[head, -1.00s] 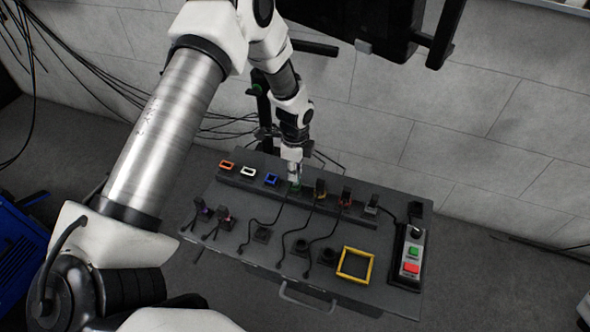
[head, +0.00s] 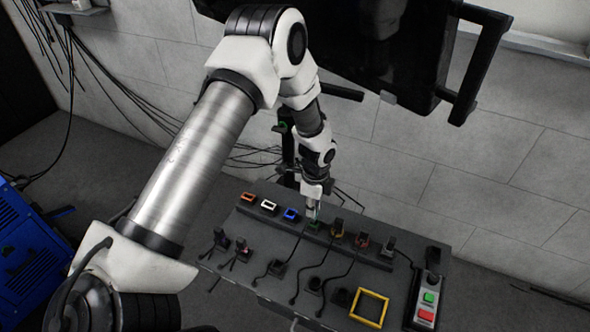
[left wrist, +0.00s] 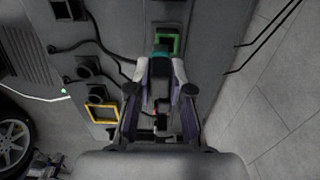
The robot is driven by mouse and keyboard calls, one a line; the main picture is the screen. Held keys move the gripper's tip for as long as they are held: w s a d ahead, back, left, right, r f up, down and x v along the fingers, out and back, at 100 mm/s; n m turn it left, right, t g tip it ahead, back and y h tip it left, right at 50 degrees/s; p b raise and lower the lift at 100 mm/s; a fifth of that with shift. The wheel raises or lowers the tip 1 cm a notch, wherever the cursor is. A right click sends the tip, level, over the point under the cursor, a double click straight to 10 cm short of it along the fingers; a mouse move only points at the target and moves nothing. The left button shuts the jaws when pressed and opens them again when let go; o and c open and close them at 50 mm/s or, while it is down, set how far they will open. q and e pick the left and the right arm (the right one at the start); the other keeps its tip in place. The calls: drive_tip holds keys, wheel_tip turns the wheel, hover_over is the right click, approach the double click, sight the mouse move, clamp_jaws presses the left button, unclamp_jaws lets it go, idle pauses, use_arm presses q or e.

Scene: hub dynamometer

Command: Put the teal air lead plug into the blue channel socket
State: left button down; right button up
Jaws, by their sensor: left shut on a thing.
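My left gripper (head: 312,212) reaches down over the dark panel and is just above the green-rimmed socket (head: 314,225). In the left wrist view its fingers (left wrist: 160,66) are shut on the teal plug (left wrist: 162,49). The teal plug's end is at the green-rimmed socket (left wrist: 174,44); I cannot tell whether it is partly inside or only over it. The blue channel socket (head: 290,214) is empty, just left of the green one in the head view. My right gripper is not in view.
The white (head: 268,205) and orange (head: 248,197) sockets are empty in the same row. Dark plugs stand in the row to the right. Loose leads, a yellow frame (head: 369,307) and a button box (head: 427,299) occupy the panel. A monitor hangs behind.

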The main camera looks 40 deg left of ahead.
use_arm(q)
drive_tip(key=s+d+p, duration=0.1)
drive_tip(key=s, duration=0.6)
drive_tip(key=shift+d+p, duration=0.3)
drive_tip(key=s+a+b, duration=0.1)
drive_tip(key=a+b, duration=0.1)
drive_tip(key=a, duration=0.5)
drive_tip(key=shift+s, duration=0.3)
idle(0.6)
drive_tip(key=shift+a, duration=0.1)
